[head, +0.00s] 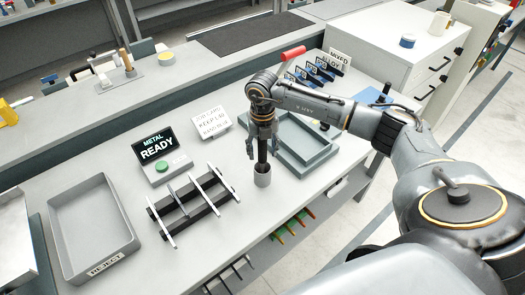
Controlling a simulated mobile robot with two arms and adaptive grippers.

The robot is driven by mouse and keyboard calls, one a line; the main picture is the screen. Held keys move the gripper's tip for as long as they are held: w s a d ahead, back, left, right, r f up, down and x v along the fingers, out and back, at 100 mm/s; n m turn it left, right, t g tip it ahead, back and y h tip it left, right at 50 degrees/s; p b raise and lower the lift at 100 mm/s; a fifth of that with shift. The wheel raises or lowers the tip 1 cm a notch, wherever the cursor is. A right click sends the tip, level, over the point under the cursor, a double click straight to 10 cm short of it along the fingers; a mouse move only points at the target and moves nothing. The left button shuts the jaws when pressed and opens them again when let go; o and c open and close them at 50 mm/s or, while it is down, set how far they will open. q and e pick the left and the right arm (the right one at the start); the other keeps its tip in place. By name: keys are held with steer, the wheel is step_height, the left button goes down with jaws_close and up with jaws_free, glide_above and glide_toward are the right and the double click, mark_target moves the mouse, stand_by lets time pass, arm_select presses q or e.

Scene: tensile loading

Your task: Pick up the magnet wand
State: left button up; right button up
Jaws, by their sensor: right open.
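The magnet wand appears to be the dark upright rod (262,151) standing in a small grey cup (262,177) near the front edge of the bench. My right gripper (262,147) points down over it, with its open fingers on either side of the rod. The gripper hides the rod's upper part, and I cannot tell whether the fingers touch it. My left gripper is not in view.
A black rack with pale bars (187,207) stands left of the cup. A blue-grey tray (328,153) lies behind the arm. A METAL READY sign (155,146), a white card (211,122) and a REJECT bin (62,245) are further left. A red-handled item (293,53) shows behind the gripper.

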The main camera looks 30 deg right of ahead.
jaws_close()
